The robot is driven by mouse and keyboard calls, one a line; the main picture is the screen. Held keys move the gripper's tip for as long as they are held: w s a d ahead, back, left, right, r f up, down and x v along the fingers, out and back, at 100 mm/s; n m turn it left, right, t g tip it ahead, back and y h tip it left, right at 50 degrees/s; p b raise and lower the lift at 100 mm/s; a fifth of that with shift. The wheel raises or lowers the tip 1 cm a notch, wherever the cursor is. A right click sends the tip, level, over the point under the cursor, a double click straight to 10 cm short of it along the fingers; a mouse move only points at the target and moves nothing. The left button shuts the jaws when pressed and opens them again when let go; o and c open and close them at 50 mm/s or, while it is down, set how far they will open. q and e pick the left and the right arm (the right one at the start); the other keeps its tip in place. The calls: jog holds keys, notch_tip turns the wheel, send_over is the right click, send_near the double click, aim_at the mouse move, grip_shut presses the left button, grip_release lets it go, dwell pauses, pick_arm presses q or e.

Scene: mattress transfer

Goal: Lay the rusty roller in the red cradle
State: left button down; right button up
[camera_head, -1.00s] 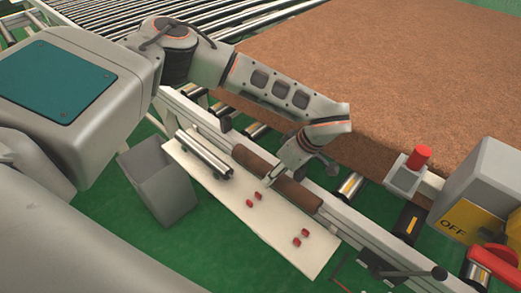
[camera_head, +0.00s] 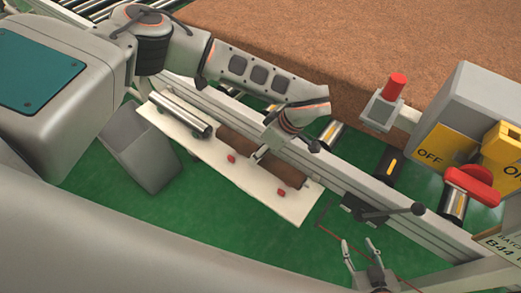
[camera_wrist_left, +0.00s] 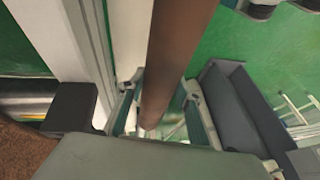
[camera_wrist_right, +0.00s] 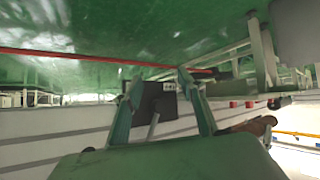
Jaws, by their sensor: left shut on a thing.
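The rusty roller (camera_head: 240,146) is a long brown cylinder over the white board, lying along its length. My left gripper (camera_head: 259,154) is shut on it near its middle; the roller also runs down the left wrist view (camera_wrist_left: 176,50). The red cradle shows as small red blocks (camera_head: 231,158) on the roller's near side; its far blocks are hidden. I cannot tell whether the roller touches the cradle or hangs just above it. My right gripper (camera_head: 358,243) is open and empty at lower right, away from the roller.
The white board (camera_head: 220,167) also carries a steel roller (camera_head: 180,114) at its left end. A grey bin (camera_head: 150,158) stands beside it. A metal rail (camera_head: 350,181) with a black lever (camera_head: 395,212) runs behind. A brown mattress (camera_head: 300,35) and red button (camera_head: 394,86) lie beyond.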

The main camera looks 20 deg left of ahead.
pick_arm(q)
notch_tip(320, 180, down, 3)
jog(key=shift+r+b, duration=0.2)
jog(key=shift+b, duration=0.5)
jog(key=shift+f+b, duration=0.45)
jog(key=shift+f, duration=0.75)
jog(key=c, duration=1.6)
grip_release()
jog(key=shift+o, duration=1.2)
